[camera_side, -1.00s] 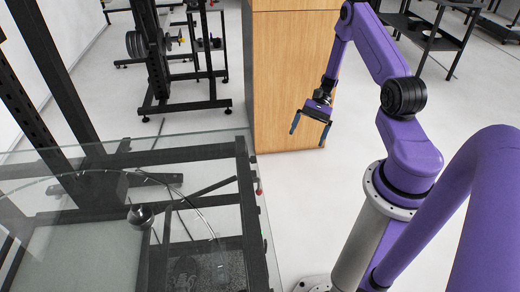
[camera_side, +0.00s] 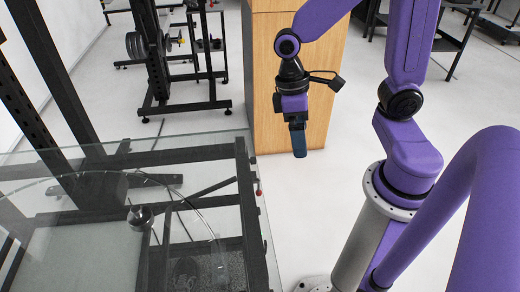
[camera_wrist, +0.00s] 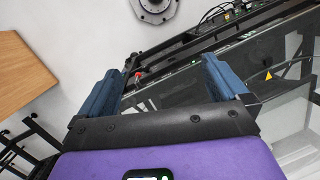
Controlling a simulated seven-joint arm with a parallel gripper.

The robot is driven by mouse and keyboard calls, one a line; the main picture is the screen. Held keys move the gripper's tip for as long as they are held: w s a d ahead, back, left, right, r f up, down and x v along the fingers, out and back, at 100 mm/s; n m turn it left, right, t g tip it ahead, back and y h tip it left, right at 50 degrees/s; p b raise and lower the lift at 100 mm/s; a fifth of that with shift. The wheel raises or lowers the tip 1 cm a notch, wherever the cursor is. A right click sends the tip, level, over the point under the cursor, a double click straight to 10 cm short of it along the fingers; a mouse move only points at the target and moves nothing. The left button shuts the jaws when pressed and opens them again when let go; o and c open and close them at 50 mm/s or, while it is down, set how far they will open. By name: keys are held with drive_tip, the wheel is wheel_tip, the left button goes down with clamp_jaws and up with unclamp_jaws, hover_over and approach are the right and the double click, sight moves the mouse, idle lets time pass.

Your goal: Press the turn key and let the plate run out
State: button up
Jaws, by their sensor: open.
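A small red knob, which looks like the turn key, sits on the right edge of the turntable frame (camera_side: 259,192); it also shows in the wrist view (camera_wrist: 138,73). The plate (camera_side: 95,245) seems to be the clear round disc with a curved rim, seen through glass in the side view, with a metal hub (camera_side: 141,217) near its middle. My gripper (camera_side: 299,154) points down, to the right of the red knob and above its level, apart from it. In the wrist view my gripper (camera_wrist: 161,66) is open and empty, with the red knob between its blue fingers.
A wooden cabinet (camera_side: 285,85) stands behind my gripper. A glass-topped black frame (camera_side: 245,205) fills the lower left. Black racks (camera_side: 165,75) stand at the back. The pale floor (camera_side: 300,215) between frame and arm base is clear.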

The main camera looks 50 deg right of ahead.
drive_tip(key=s+a+r+n+t, duration=0.1)
drive_tip(key=s+r+n+t, duration=0.1)
drive_tip(key=s+n, duration=0.4)
drive_tip(key=shift+s+a+r+n+t, duration=0.15)
drive_tip(key=shift+s+r+n+t, duration=0.2)
drive_tip(key=shift+s+r, duration=0.45)
